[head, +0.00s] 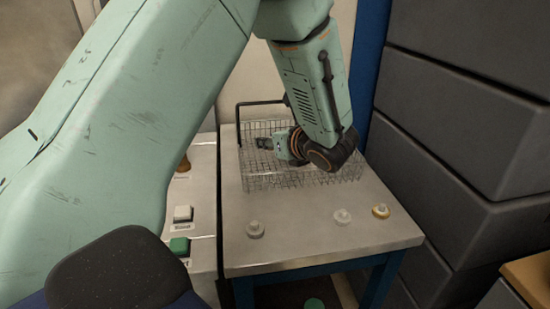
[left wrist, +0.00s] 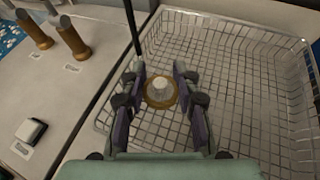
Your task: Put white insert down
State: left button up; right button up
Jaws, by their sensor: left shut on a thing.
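The white insert (left wrist: 159,86) has a white top on a brass-coloured ring and sits between the fingers of my left gripper (left wrist: 159,72) in the left wrist view. The gripper is shut on it. Behind and below it is the mesh of the wire basket (left wrist: 240,36); I cannot tell whether the insert touches the mesh. In the head view my left gripper (head: 264,144) is over the wire basket (head: 345,178), and the insert cannot be made out there. My right gripper is in neither view.
On the metal table (head: 300,240), a pale insert (head: 255,229), another pale insert (head: 342,216) and a brass-ringed insert (head: 381,211) stand in front of the basket. A panel with a white button (head: 183,213) and green button (head: 179,245) is at left. Grey blocks (head: 440,130) stand right.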

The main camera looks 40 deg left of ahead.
pick_arm(q)
jog(key=shift+w+a+f, duration=0.2)
jog(key=shift+w+f, duration=0.1)
jog(key=shift+f, duration=0.4)
jog(key=shift+w+f, duration=0.15)
jog(key=shift+f, duration=0.15)
jog(key=shift+s+d+f+b, duration=0.25)
jog(key=shift+f, duration=0.3)
jog(key=shift+s+d+f+b, duration=0.2)
jog(key=shift+s+d+f, duration=0.05)
jog(key=shift+f, duration=0.3)
jog(key=shift+a+f, duration=0.15)
jog(key=shift+f, duration=0.1)
jog(key=shift+w+a+f, duration=0.25)
jog(key=shift+w+a, duration=0.05)
jog(key=shift+w, duration=0.15)
jog(key=shift+d, duration=0.1)
jog(key=shift+s+d, duration=0.25)
jog(key=shift+s, duration=0.05)
jog(key=shift+f, duration=0.1)
jog(key=shift+w+a+f+b, duration=0.2)
jog(key=shift+f+b, duration=0.15)
jog(key=shift+f, duration=0.1)
jog(key=o, duration=0.9)
jog(key=shift+s+d+r, duration=0.1)
jog(key=shift+s+r, duration=0.05)
jog(key=shift+o, duration=1)
